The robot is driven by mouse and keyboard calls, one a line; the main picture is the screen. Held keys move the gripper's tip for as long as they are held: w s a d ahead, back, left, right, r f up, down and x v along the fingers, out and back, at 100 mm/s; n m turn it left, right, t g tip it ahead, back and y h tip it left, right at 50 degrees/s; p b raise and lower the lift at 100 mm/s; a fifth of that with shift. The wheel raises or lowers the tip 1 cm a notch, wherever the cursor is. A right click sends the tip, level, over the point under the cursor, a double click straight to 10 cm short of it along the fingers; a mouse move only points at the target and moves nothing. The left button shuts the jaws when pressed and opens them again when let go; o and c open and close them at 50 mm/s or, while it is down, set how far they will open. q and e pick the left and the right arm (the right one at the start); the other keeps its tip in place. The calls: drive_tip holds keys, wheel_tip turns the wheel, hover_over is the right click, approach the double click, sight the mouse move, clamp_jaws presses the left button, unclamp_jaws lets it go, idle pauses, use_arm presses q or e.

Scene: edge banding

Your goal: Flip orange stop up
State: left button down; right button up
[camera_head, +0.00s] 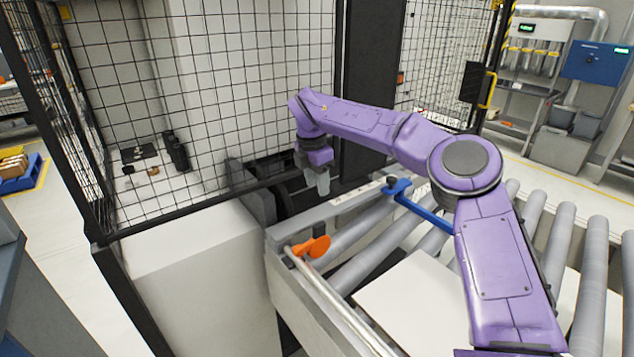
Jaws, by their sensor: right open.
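The orange stop (312,247) sits on a metal rod along the near left side rail of the roller conveyor. Its paddle lies out over the rail toward the rollers. My right gripper (322,184) hangs from the purple arm above and behind the stop, clear of it, with its fingers pointing down. It is small in view, looks open, and holds nothing that I can see. My left gripper is not in view.
A white panel (408,304) lies on the conveyor rollers (587,262). A black mesh fence (225,90) and a white cabinet (190,262) bound the left side.

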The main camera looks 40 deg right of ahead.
wheel_tip(320, 180, up, 10)
drive_tip(key=a, duration=0.1)
drive_tip(key=shift+a+r+b, duration=0.15)
drive_tip(key=shift+b, duration=0.25)
drive_tip(key=shift+s, duration=0.1)
idle(0.4)
